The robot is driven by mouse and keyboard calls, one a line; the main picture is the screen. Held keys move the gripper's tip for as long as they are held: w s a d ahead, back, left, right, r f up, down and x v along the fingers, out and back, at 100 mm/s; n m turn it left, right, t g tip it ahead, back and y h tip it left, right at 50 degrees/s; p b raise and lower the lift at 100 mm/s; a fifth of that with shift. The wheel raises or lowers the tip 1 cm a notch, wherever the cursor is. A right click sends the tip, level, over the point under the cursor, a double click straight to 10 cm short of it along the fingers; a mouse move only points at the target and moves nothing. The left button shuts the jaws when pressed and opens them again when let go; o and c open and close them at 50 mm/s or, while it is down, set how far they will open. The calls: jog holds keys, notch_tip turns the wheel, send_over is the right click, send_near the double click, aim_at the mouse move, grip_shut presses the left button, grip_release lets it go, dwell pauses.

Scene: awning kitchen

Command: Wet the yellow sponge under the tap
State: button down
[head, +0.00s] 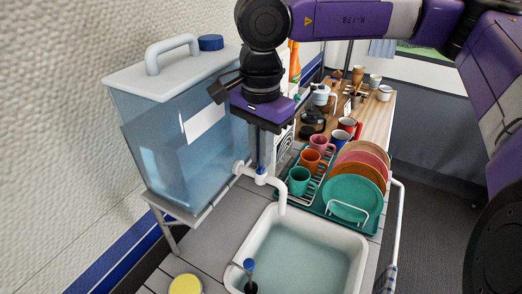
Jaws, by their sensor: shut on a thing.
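My gripper (262,152) points down over the white tap (279,190), its fingertips at the small blue handle on top of the tap. The fingers are shut on what appears to be this handle, most of which they hide. The tap comes from the clear water tank and its spout bends down over the sink (350,235). I see no clear stream of water under the spout. A round yellow thing with a pale rim (185,285) lies on the counter left of the sink, near the bottom edge; I cannot tell whether it is the sponge.
The water tank (165,135) stands at left against the wall. A blue-handled tool (249,266) stands at the sink's left side. Behind the sink, a green rack holds plates (345,198) and several mugs (299,180). A wooden counter (376,112) with cups lies beyond.

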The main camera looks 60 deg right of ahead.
dwell(0.8)
jog(key=t+b, duration=0.1)
jog(key=b, duration=0.2)
jog(key=shift+s+f, duration=0.25)
jog(key=shift+f, duration=0.1)
jog(key=shift+s+t+b, duration=0.15)
jog(key=shift+t+b, duration=0.25)
jog(key=shift+b, duration=0.85)
jog(key=shift+s+r+t+b, duration=0.1)
jog(key=shift+r+t+b, duration=0.2)
jog(key=shift+b, duration=0.3)
jog(key=c, duration=1.5)
grip_release()
jog(key=shift+b+v, duration=0.3)
jog(key=shift+v, duration=3.65)
